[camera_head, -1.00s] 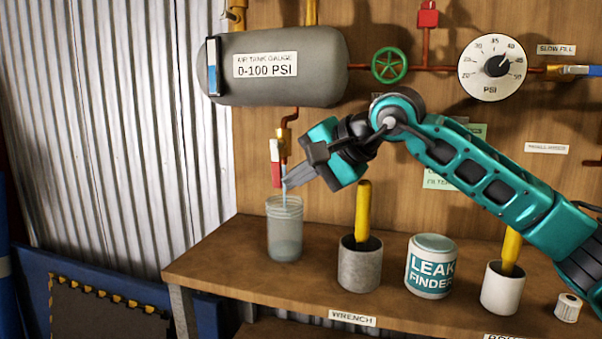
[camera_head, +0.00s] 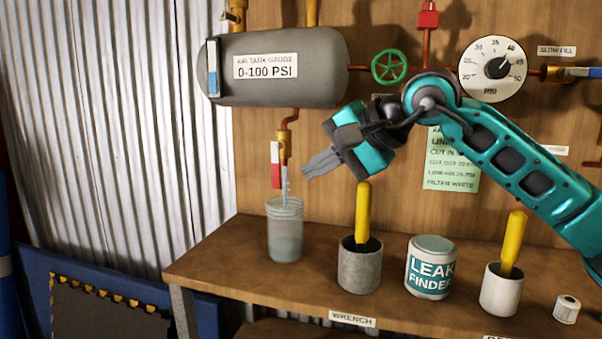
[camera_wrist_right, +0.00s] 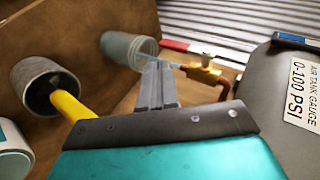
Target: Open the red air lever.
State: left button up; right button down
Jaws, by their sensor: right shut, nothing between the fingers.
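A lever with a red lower part and white upper part (camera_head: 275,170) hangs upright on a brass valve under the grey tank (camera_head: 290,65). In the right wrist view the lever (camera_wrist_right: 185,46) lies beyond my fingertips, beside the brass valve (camera_wrist_right: 204,71). A second red fitting (camera_head: 428,18) sits on a red pipe at the top; I cannot tell which one is the air lever. My right gripper (camera_head: 306,171) is shut and empty, just right of the hanging lever and apart from it. It also shows in the right wrist view (camera_wrist_right: 156,68). My left gripper is out of view.
A glass jar (camera_head: 285,235) stands under the valve, with a thin stream falling into it. A grey cup with a yellow handle (camera_head: 359,268), a LEAK FINDER can (camera_head: 431,266) and a white cup (camera_head: 502,290) stand along the bench. A green handwheel (camera_head: 389,66) and dial (camera_head: 492,68) are above.

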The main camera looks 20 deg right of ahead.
pick_arm(q)
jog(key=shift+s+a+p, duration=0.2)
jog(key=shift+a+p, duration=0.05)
jog(key=shift+p, duration=0.2)
pick_arm(e)
jog(key=v, duration=0.8)
